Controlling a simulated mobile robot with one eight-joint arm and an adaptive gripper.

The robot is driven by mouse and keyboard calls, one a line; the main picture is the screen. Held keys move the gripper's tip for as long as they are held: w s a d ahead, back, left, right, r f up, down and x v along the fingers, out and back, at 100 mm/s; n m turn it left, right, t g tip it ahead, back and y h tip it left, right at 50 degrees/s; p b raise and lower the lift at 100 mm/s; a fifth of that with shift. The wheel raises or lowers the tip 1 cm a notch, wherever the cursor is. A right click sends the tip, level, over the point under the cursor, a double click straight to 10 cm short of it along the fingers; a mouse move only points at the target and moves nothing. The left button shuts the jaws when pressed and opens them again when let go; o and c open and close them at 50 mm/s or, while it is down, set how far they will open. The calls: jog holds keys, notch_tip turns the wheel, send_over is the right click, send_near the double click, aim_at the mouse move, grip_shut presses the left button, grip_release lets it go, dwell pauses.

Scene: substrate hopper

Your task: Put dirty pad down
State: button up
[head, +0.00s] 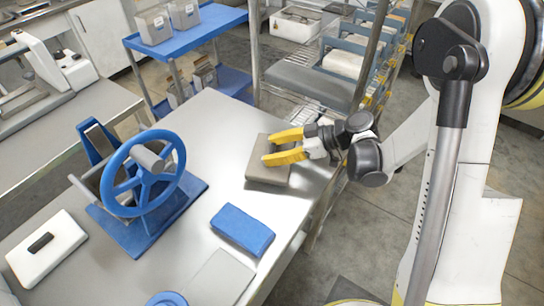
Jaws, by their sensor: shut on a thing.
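The dirty pad is a grey-brown flat block (268,173) near the right edge of the metal table (215,125) in the head view. My gripper (268,147), with yellow fingers, reaches in from the right and is shut on the pad. The fingers cover part of the pad's top. The pad looks level and low over the tabletop. I cannot tell whether its underside touches the table.
A blue pad (242,229) lies nearer on the table. A device with a blue handwheel (130,178) stands left, beside a white block with a black handle (45,247). A blue cart (190,32) stands behind. A wire rack (325,85) stands at the back right.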

notch_tip(320, 180, down, 2)
jog(key=shift+f, duration=0.1)
jog(key=shift+b, duration=0.3)
jog(key=o, duration=1.2)
